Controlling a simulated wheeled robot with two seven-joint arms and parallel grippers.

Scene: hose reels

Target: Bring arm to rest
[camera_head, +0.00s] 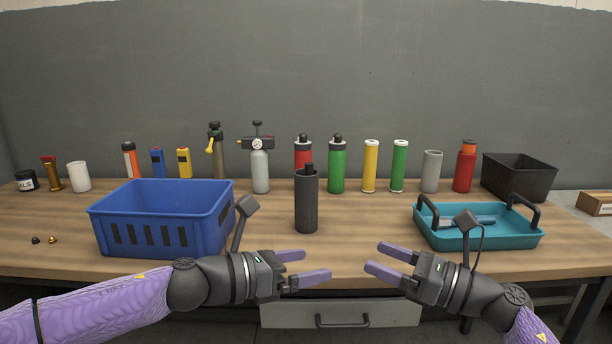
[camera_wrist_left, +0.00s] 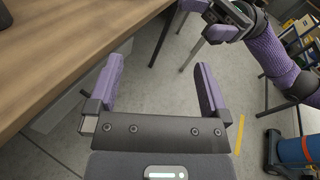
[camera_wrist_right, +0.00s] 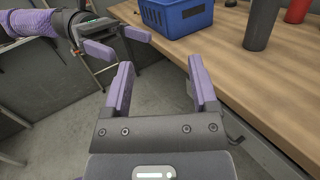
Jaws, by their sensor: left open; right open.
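My left gripper (camera_head: 306,268) is open and empty at the table's front edge, pointing right in the head view. Its two purple fingers stand apart in the left wrist view (camera_wrist_left: 157,88), with floor between them. My right gripper (camera_head: 384,263) is open and empty, facing the left one across a gap. Its fingers are also apart in the right wrist view (camera_wrist_right: 160,85), with floor and the table side beyond. Neither gripper touches any object.
A blue crate (camera_head: 160,238) stands left on the wooden table (camera_head: 360,240), a dark grey cylinder (camera_head: 306,205) in the middle, a teal tray (camera_head: 480,240) at right. Several bottles and canisters (camera_head: 337,170) line the back, with a black bin (camera_head: 518,178) at back right. A drawer (camera_head: 342,314) is below.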

